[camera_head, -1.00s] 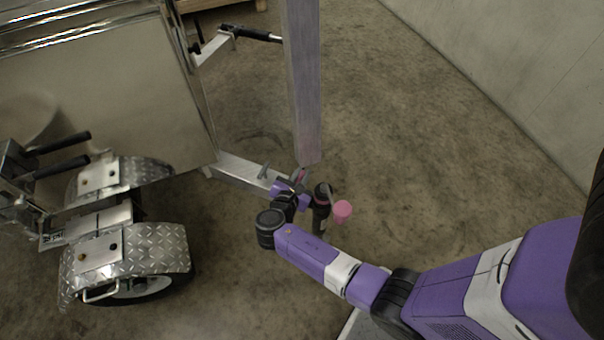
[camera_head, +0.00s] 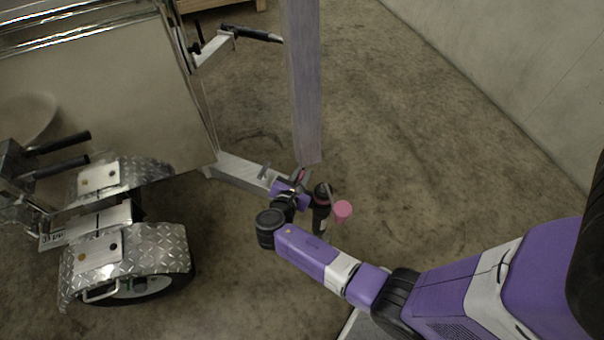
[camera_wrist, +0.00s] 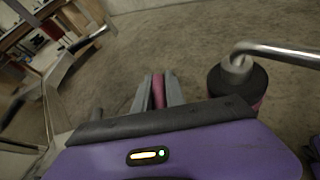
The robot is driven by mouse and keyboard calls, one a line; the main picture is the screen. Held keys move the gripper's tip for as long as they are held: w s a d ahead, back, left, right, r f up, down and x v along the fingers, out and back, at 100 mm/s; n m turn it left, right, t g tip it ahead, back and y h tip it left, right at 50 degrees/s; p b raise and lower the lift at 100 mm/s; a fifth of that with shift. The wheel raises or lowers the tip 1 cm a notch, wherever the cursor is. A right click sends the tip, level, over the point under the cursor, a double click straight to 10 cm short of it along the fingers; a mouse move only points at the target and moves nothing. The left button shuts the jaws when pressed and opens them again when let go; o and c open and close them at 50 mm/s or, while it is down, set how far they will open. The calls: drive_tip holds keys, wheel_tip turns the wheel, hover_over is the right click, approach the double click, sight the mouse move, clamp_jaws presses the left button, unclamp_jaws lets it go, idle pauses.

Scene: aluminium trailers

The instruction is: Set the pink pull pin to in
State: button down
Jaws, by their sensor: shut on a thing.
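The pink pull pin (camera_wrist: 158,95) shows as a narrow pink strip between the two grey fingers of my gripper (camera_wrist: 158,84) in the wrist view. My gripper is shut on it. In the head view my gripper (camera_head: 296,181) is at the end of the trailer's metal drawbar (camera_head: 243,171), just below the foot of the tall post. A small bit of pink shows there by the fingers. Most of the pin and its seat are hidden by my gripper and wrist, so how deep it sits cannot be told.
A black jack body with a bent metal crank (camera_wrist: 280,51) stands close to the right of my gripper. Its pink knob (camera_head: 342,209) shows in the head view. The tall metal post (camera_head: 304,90) rises behind. A trailer wheel fender (camera_head: 130,252) is at left. Floor to the right is clear.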

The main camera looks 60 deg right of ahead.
wheel_tip(320, 180, down, 4)
drive_tip(key=b, duration=0.2)
drive_tip(key=shift+f+b, duration=0.1)
drive_tip(key=shift+b, duration=0.25)
drive_tip(key=shift+a, duration=0.1)
drive_tip(key=c, duration=1.4)
unclamp_jaws()
